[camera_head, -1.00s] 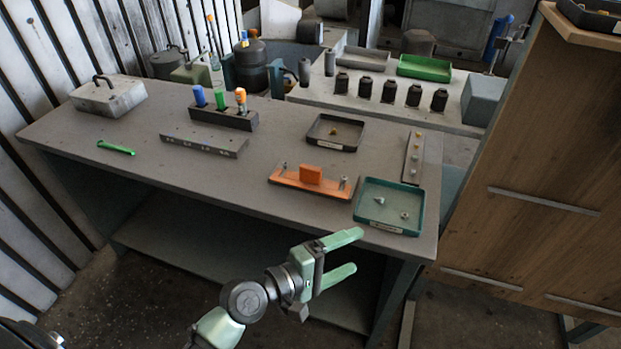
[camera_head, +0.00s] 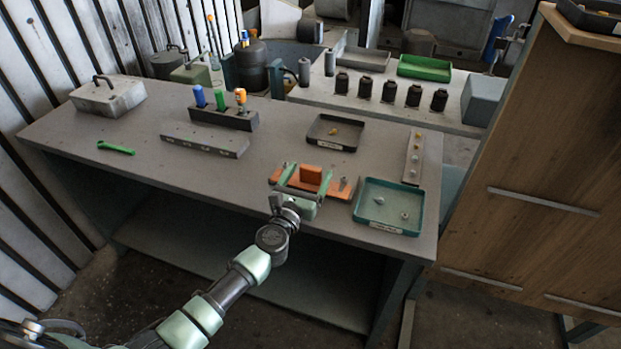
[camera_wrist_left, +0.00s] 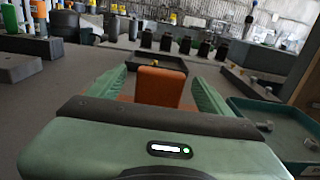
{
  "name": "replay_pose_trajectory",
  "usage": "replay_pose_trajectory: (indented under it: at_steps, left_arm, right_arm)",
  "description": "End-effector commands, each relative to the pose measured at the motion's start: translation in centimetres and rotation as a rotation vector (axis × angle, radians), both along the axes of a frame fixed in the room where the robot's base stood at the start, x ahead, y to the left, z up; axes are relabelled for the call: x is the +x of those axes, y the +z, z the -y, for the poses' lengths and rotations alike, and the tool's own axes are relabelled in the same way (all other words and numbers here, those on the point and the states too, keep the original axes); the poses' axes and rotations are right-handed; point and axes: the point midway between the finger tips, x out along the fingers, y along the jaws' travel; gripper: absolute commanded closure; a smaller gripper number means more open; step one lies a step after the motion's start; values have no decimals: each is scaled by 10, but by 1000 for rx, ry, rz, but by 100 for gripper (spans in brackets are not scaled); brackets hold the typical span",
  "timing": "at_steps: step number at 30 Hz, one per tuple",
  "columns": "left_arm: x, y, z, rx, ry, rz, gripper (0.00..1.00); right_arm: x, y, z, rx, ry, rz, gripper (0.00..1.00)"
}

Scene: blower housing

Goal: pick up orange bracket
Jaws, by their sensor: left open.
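The orange bracket (camera_head: 311,175) lies near the front edge of the grey workbench, with an upright block at its middle and a bolt at each end. My left gripper (camera_head: 307,172) is open over the bracket, with its two green fingers on either side of the upright block. In the left wrist view the orange block (camera_wrist_left: 160,87) stands between the open fingers (camera_wrist_left: 161,85), with a gap on both sides. The bracket's lower plate is partly hidden by the gripper. My right gripper is not in view.
A teal tray (camera_head: 361,216) with small parts sits just right of the bracket. A black tray (camera_head: 314,139) lies behind it, and a grey perforated bar (camera_head: 204,145) behind to the left. The bench's left front (camera_head: 150,170) is clear.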

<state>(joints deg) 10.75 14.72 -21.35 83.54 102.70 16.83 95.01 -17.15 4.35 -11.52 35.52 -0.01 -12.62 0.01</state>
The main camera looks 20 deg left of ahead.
Motion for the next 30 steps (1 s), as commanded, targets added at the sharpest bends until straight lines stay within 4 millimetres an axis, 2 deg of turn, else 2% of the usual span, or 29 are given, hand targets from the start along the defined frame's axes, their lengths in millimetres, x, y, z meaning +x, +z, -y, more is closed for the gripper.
replay_pose_trajectory:
  at_steps: [3,11,18,20,30]
  left_arm:
    - [12,-1,1,0,0,0,20]
    - [14,-1,1,0,-1,-1,20]
    - [14,-1,1,0,-1,-1,87]
    - [14,-1,1,0,-1,-1,100]
    - [14,2,1,0,-1,1,100]
  right_arm:
    - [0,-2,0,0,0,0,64]
    - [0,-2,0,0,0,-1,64]
    - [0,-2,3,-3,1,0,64]
    - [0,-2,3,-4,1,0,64]
    - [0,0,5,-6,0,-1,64]
